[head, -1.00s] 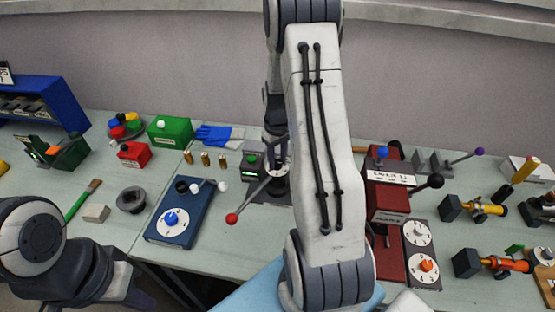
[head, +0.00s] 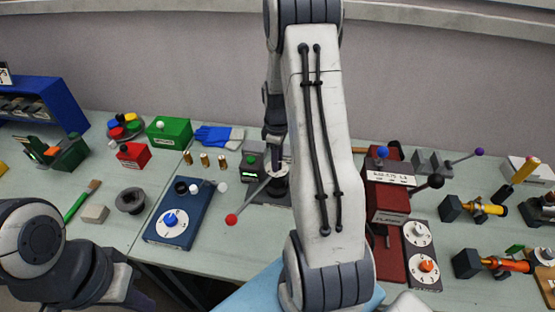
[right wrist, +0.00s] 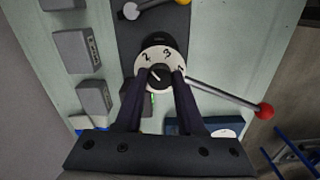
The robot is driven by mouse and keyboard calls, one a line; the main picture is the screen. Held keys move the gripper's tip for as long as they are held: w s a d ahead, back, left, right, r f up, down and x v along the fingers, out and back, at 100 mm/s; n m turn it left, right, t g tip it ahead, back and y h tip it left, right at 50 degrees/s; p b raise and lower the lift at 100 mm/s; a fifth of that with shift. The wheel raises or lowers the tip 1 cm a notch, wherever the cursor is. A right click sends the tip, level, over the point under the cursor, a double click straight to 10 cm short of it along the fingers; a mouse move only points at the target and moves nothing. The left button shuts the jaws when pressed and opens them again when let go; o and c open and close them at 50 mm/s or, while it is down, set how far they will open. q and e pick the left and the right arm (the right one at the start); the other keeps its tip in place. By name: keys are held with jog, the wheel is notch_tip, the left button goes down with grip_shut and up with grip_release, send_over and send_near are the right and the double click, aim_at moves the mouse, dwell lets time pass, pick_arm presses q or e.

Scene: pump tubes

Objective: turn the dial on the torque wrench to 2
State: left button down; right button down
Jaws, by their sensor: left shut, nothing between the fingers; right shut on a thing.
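The torque wrench has a long metal handle ending in a red ball (head: 231,219), also visible in the right wrist view (right wrist: 264,111). Its white numbered dial (right wrist: 163,60) shows a 2 at the upper left and a 3 at the top. A short light mark is on the dark centre knob (right wrist: 155,76); I cannot tell exactly which number it points to. My right gripper (right wrist: 159,80) is shut on the knob, one finger on each side. The fingers hide the dial's lower part. My left arm comes in at the lower left of the head view, but its gripper is out of frame.
A blue box with a blue knob (head: 178,222) stands left of the wrench. A dark red device (head: 387,205) and a plate with two dials (head: 421,254) stand right. A green box (head: 170,131) and blue gloves (head: 218,135) lie behind. My right arm hides the middle.

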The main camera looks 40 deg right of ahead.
jog(key=shift+w+r, duration=0.1)
dwell(0.3)
jog(key=c, duration=0.5)
grip_release()
notch_tip(320, 180, up, 10)
jog(key=shift+r+b, duration=0.2)
jog(key=shift+b, duration=0.85)
